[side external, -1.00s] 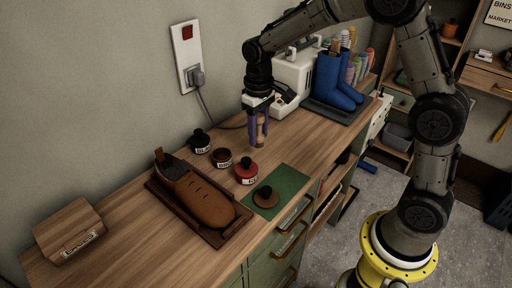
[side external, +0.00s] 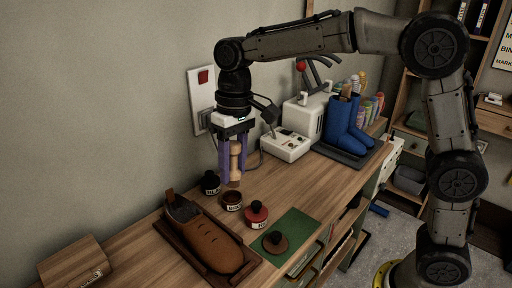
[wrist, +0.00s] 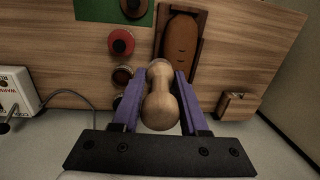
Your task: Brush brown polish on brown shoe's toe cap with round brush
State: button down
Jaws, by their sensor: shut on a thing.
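My gripper (side external: 231,168) has its purple fingers closed around the pale wooden round brush (side external: 236,158). The brush hangs upright above the bench; its bristles cannot be made out. The open brown polish pot (side external: 232,201) stands just below it in the side view. In the wrist view the pot (wrist: 122,76) is left of the far end of the brush (wrist: 159,82), and they look apart. The brown shoe (side external: 210,242) sits in a wooden tray (side external: 172,236), its toe cap toward the front right. The shoe also shows in the wrist view (wrist: 181,48).
A black-lidded jar (side external: 210,184) and a red jar (side external: 257,214) flank the pot. A brown knobbed disc (side external: 275,242) lies on a green mat (side external: 299,226). A wooden block (side external: 75,264) is front left. A white machine (side external: 287,145) and blue boots (side external: 345,125) stand behind.

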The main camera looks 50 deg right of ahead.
jog(key=s+a, duration=0.4)
jog(key=a, duration=0.5)
jog(key=shift+y, duration=0.4)
jog(key=shift+w+a+f, duration=0.1)
jog(key=shift+w+f, duration=0.15)
jog(key=shift+f, duration=1.55)
jog(key=shift+w+a+f, duration=0.1)
jog(key=shift+w+f, duration=0.1)
jog(key=shift+f, duration=1.6)
jog(key=shift+w+f, duration=0.25)
jog(key=shift+f, duration=1.55)
jog(key=shift+w+f, duration=0.25)
jog(key=shift+f, duration=0.55)
jog(key=shift+d+r, duration=0.1)
jog(key=shift+d, duration=3.05)
jog(key=shift+a, duration=0.1)
